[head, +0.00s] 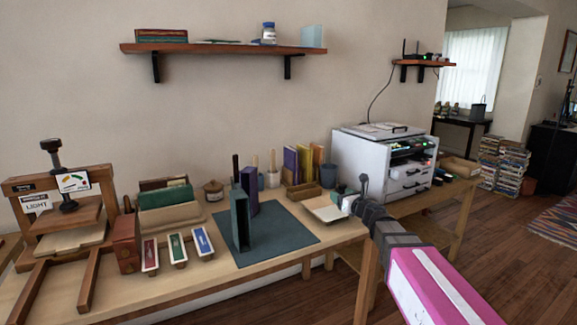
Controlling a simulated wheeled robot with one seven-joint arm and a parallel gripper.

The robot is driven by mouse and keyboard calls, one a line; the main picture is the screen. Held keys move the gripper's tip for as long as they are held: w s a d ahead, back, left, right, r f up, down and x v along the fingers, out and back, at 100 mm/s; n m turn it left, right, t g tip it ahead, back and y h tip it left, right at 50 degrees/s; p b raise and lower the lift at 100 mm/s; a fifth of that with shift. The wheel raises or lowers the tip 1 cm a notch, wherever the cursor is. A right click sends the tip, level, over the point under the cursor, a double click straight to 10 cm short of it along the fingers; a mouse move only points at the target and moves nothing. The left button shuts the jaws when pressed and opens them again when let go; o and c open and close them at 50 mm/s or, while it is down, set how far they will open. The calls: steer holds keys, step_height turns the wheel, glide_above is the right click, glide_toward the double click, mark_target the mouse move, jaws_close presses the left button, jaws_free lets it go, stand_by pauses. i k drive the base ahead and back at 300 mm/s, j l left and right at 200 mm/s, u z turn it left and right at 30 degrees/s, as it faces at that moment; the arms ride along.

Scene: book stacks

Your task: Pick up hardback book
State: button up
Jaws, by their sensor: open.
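Several upright books could be the hardback book, and I cannot tell which one is meant. A dark teal upright book or case (240,222) stands on the dark green mat (285,240), with a purple book (250,188) close behind it. Behind the mat, purple and yellow books (304,164) stand in a row. My gripper (348,202) is small in view, at the end of my arm near the table's right part, right of the mat. It is open and apart from the upright books; its fingertips are hard to make out.
A wooden press (62,215) stands at the left, with three small labelled blocks (177,250) beside the mat. A pale open tray (325,208) lies near my gripper. The mat's front right is clear.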

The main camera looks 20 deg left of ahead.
mark_target(291, 155)
steer(key=i+j, duration=0.35)
steer(key=j, duration=0.3)
steer(key=i+j, duration=0.2)
steer(key=j, duration=0.1)
